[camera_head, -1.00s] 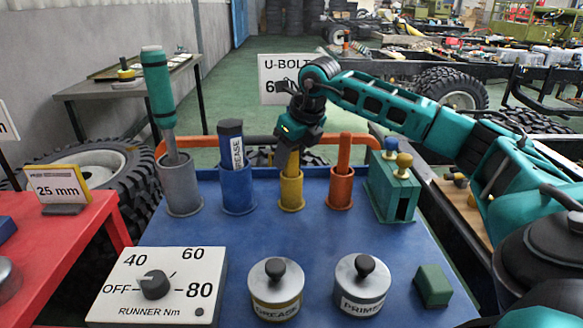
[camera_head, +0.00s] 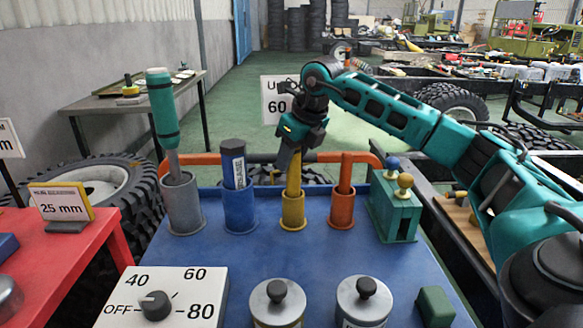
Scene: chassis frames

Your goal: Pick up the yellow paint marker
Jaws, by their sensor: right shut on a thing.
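The yellow paint marker (camera_head: 294,174) stands nearly upright in the yellow cup (camera_head: 293,212) at the back of the blue table. Its lower end is hidden inside the cup. My right gripper (camera_head: 296,150) comes down from above and is shut on the marker's upper part, which its fingers hide. My left gripper is not in view.
Beside the yellow cup stand a blue cup (camera_head: 239,212) with a dark blue tube and an orange cup (camera_head: 342,210) with an orange stick. A grey cup (camera_head: 181,206) holds a teal-handled tool. A green rack (camera_head: 393,210) stands right. Lidded tins (camera_head: 277,307) and a dial box are in front.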

